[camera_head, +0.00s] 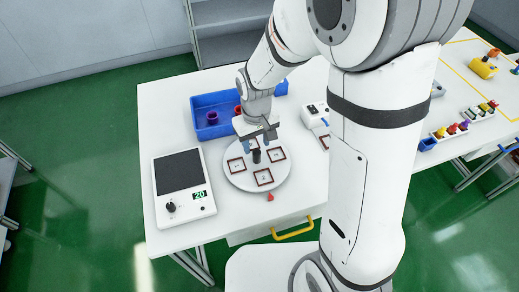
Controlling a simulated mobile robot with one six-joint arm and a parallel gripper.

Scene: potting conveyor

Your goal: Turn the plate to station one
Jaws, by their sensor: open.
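A round light-grey plate (240,181) lies on the white table. A dark upright knob (256,156) stands near the plate's middle. My gripper (259,145) is open and points down over the knob; I cannot tell whether its fingers touch it. My gripper and wrist hide the back of the plate. A small red pointer (270,197) lies on the table at the plate's front edge.
A scale-like device (183,187) with a dark panel and a green display reading 20 stands at the left. A blue bin (203,103) with a purple pot (212,117) is behind. A white device (313,114) stands right of the plate. A second table (480,70) holds colourful items.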

